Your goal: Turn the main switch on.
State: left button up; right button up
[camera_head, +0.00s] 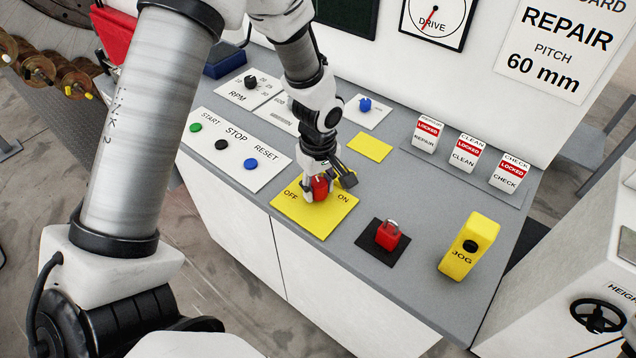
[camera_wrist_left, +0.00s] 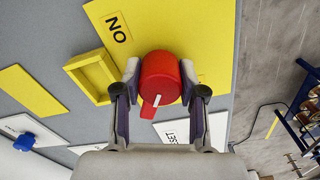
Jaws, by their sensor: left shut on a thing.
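The main switch is a red knob (camera_wrist_left: 162,75) with a white pointer mark, on a yellow plate (camera_head: 317,222) labelled OFF on the left and ON on the right in the head view. The ON label shows upside down on the plate (camera_wrist_left: 190,22) in the left wrist view; OFF is hidden there. My left gripper (camera_head: 319,188) is shut on the red knob, one finger on each side. In the left wrist view, the pointer points down and slightly left, away from the ON label. My left gripper (camera_wrist_left: 160,90) covers part of the plate. My right gripper is not in view.
A hollow yellow frame (camera_wrist_left: 92,76) sits beside the plate, close to my gripper. On the panel stand a red lock on a black square (camera_head: 387,236), a yellow JOG box (camera_head: 469,246), START, STOP and RESET buttons (camera_head: 222,145), and several LOCKED tags (camera_head: 464,154).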

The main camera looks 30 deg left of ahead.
aim_at(319, 181)
pick_arm(q)
jog(key=m+p, duration=0.2)
jog(key=m, duration=0.4)
jog(key=shift+s+m, duration=0.1)
jog(key=shift+m, duration=0.2)
jog(key=m+p, duration=0.1)
jog(key=m, duration=0.4)
jog(key=shift+d+p, duration=0.1)
jog(key=shift+p, duration=0.3)
jog(key=shift+f, duration=0.1)
jog(key=o, duration=1.1)
jog(key=shift+o, duration=0.2)
jog(key=shift+w, duration=0.2)
jog(key=shift+r, duration=0.25)
notch_tip(319, 181, up, 12)
jog(key=shift+f, duration=0.2)
